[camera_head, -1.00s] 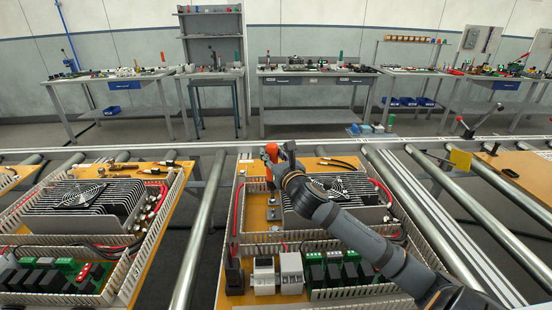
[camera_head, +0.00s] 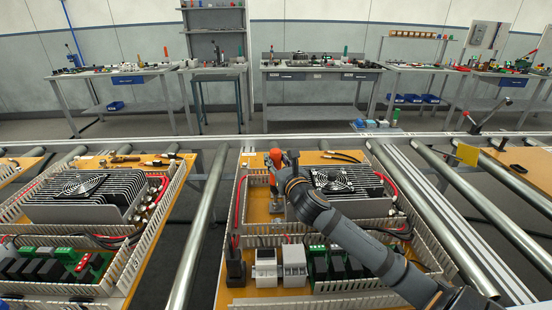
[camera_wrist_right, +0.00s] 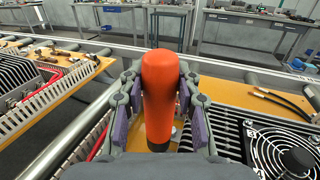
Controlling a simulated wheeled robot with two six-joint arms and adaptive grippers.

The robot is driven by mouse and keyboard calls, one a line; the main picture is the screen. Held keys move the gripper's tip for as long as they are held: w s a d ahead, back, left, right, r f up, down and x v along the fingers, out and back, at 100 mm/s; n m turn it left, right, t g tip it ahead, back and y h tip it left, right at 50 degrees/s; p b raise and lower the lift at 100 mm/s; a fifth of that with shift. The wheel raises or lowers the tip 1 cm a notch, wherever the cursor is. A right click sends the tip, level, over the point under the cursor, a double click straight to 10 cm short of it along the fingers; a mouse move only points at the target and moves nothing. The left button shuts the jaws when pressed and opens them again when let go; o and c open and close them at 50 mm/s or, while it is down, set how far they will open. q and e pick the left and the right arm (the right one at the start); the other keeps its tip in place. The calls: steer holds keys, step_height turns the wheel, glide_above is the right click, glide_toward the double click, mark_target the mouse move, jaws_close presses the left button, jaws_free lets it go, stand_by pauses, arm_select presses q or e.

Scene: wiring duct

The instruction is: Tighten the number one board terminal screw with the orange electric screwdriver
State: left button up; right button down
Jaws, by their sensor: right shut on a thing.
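The orange electric screwdriver (camera_head: 274,156) is upright in my right gripper (camera_head: 279,169). In the right wrist view, the orange body (camera_wrist_right: 160,95) stands between the purple-padded fingers of the gripper (camera_wrist_right: 160,112), which are shut around it. Its lower end points down at the orange-brown board (camera_head: 258,207), over the strip left of the black finned heatsink. Small metal terminal parts (camera_head: 277,206) show below the gripper. I cannot tell which is number one, or whether the tip touches a screw. My left gripper is not in view.
The finned heatsink with a fan (camera_head: 334,180) is close right of the gripper. Slotted wiring duct (camera_head: 238,207) walls the board's left side. White and green modules (camera_head: 266,266) stand in front. A second board with a heatsink (camera_head: 82,200) lies to the left, beyond a roller.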

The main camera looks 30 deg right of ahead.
mark_target(276, 151)
steer(key=shift+r+p, duration=0.15)
steer(key=shift+p, duration=0.3)
stand_by(0.7)
steer(key=shift+s+f+b, duration=0.1)
steer(key=shift+f+b, duration=0.25)
steer(key=shift+f, duration=0.55)
stand_by(1.4)
step_height(276, 151, up, 2)
steer(key=p, duration=0.2)
steer(key=shift+r+p, duration=0.1)
steer(key=shift+p, duration=0.25)
step_height(276, 151, up, 4)
steer(key=p, duration=0.4)
